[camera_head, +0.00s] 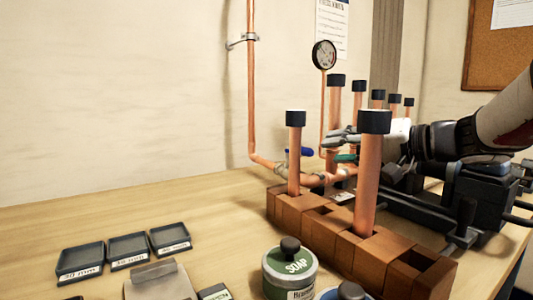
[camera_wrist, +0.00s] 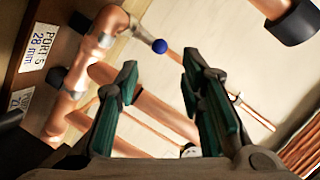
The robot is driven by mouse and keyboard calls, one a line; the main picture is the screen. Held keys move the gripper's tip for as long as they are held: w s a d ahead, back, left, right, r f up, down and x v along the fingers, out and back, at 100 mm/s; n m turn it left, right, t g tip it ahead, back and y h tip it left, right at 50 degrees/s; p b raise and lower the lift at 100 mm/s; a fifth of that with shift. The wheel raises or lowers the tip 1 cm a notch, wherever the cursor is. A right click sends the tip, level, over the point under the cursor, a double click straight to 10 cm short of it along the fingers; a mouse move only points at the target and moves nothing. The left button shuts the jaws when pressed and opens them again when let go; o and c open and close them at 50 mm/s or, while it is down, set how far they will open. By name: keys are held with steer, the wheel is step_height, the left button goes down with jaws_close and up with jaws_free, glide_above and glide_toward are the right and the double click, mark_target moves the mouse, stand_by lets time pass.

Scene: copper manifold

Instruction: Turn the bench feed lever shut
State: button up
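The blue lever (camera_head: 300,152) sits low on the copper feed pipe, just left of my gripper (camera_head: 338,147) in the head view. In the wrist view, a round blue end (camera_wrist: 159,46), likely the lever's, shows just beyond the gap between the fingertips. My gripper (camera_wrist: 158,68) is open, its green-padded fingers spread with nothing clamped between them. A copper pipe (camera_wrist: 150,103) crosses behind the fingers. The fingers do not visibly touch the lever. The lever's pivot is not clear in either view.
Upright copper pipes with black caps (camera_head: 374,121) stand in a wooden block (camera_head: 322,234) in front of my gripper. A gauge (camera_head: 324,55) rises behind. A soap tin (camera_head: 290,270) and small black trays (camera_head: 128,247) lie at the front. The left bench is mostly clear.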

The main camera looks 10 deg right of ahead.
mark_target(303, 151)
steer(key=b+x, duration=0.1)
steer(key=x, duration=0.9)
jaws_close()
